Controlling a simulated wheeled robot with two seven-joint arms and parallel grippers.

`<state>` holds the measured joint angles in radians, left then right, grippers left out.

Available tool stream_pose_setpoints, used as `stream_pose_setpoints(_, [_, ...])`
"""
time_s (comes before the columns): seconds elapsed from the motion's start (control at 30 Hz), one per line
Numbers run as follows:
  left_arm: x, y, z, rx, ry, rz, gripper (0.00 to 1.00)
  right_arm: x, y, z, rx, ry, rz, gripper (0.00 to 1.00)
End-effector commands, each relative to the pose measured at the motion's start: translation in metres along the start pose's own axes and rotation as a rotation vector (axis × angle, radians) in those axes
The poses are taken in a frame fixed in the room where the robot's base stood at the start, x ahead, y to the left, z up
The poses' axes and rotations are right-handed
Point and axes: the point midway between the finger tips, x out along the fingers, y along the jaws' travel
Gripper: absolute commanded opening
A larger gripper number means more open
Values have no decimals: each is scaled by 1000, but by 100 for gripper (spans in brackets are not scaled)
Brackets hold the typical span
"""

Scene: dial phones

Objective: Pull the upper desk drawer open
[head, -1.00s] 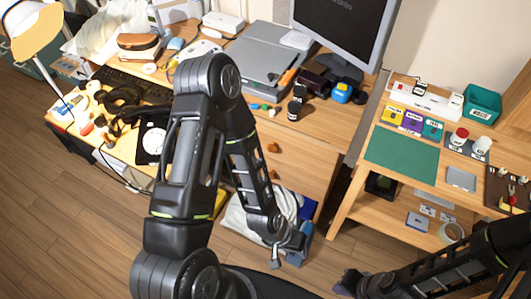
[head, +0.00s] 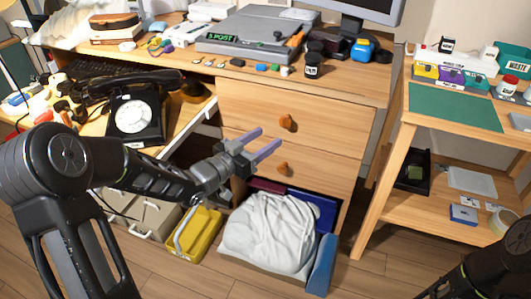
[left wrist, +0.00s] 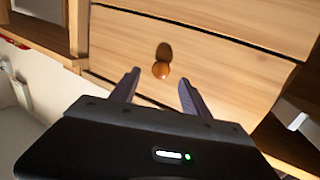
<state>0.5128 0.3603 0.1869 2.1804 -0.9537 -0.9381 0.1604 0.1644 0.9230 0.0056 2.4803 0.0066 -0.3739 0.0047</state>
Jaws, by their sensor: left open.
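The upper desk drawer (head: 335,125) is shut, its wooden front flush below the desk top, with a round orange-brown knob (head: 287,122). A second shut drawer (head: 325,172) with a similar knob (head: 282,169) is below it. My left gripper (head: 272,141) is open and empty in front of the drawer fronts, fingers pointing towards them. In the left wrist view a knob (left wrist: 161,69) shows just beyond and between the two open fingers (left wrist: 156,85), apart from them. My right arm shows at the lower right of the head view, its gripper out of frame.
Below, an open compartment holds a white bag (head: 268,232), with a yellow bin (head: 198,235) beside it. A black dial phone (head: 135,115) is to the left. A wooden side table (head: 395,160) stands to the right. Small items lie on the desk top.

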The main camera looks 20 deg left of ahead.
Motion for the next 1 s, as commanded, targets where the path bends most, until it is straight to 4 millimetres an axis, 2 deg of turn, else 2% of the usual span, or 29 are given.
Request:
stream_pose_setpoints(0.03, [0, -2, 3, 18, 18, 5, 54, 11, 4, 0, 1, 3, 0, 0])
stream_pose_setpoints(0.07, [-1, -2, 1, 25, 24, 9, 54, 12, 5, -1, 1, 3, 0, 0])
stream_pose_setpoints(0.23, [-2, -3, -5, 35, 33, 14, 54, 10, 4, -1, 1, 4, 0, 0])
stream_pose_setpoints(0.57, [4, -2, -4, 33, 31, 14, 54, 12, 5, -1, 1, 4, 0, 0])
stream_pose_setpoints(0.67, [13, -2, -3, 34, 31, 14, 54, 15, 6, -1, 1, 5, 0, 0])
stream_pose_setpoints(1.0, [64, -1, -4, 34, 31, 14, 54, 29, 10, -2, 2, 12, 1, 0])
